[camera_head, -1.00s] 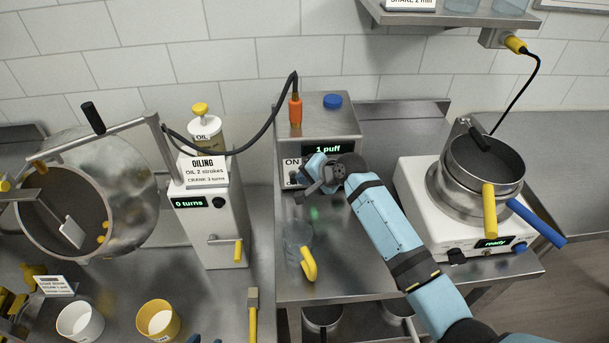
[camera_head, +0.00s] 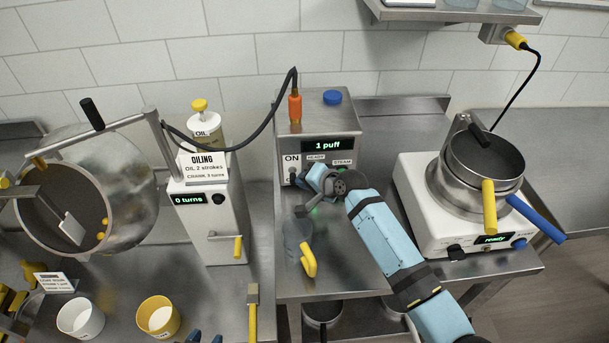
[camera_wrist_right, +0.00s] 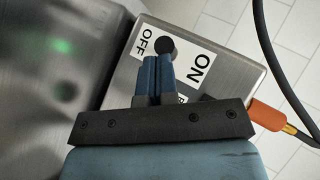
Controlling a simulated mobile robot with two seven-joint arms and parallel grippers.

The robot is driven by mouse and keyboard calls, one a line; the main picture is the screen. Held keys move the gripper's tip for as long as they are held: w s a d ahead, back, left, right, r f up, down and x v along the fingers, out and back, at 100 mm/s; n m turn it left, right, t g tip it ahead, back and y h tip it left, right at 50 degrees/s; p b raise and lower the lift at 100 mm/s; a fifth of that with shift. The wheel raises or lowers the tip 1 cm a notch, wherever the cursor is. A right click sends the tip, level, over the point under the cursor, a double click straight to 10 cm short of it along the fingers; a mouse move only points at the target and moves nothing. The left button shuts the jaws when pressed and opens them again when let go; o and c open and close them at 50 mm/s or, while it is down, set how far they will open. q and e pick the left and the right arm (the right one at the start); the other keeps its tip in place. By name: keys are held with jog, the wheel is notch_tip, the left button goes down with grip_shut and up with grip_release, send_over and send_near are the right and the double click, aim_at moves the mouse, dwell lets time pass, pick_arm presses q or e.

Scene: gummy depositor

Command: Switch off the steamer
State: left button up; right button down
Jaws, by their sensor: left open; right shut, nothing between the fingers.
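The steamer (camera_head: 322,130) is a steel box with a lit "1 puff" display and an ON label on its front. My right gripper (camera_head: 308,177) is shut and empty at the lower left of that front, hiding part of it. The right wrist view shows a round black switch knob (camera_wrist_right: 165,47) on a white plate marked OFF and ON. My shut right fingertips (camera_wrist_right: 157,60) are right at the knob; I cannot tell whether they touch it. Only the blue fingertips of my left gripper (camera_head: 205,338) show at the bottom edge, apart and open.
An orange plug (camera_head: 295,108) with a black hose and a blue cap (camera_head: 332,97) are on top of the steamer. A clear jug with a yellow handle (camera_head: 308,261) stands in front. The oiling machine (camera_head: 212,225) is left, a hotplate with pots (camera_head: 430,225) right.

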jog(key=shift+f, duration=0.2)
jog(key=shift+s+f, duration=0.1)
jog(key=shift+f, duration=0.05)
jog(key=shift+p, duration=0.3)
jog(key=shift+r+p, duration=0.85)
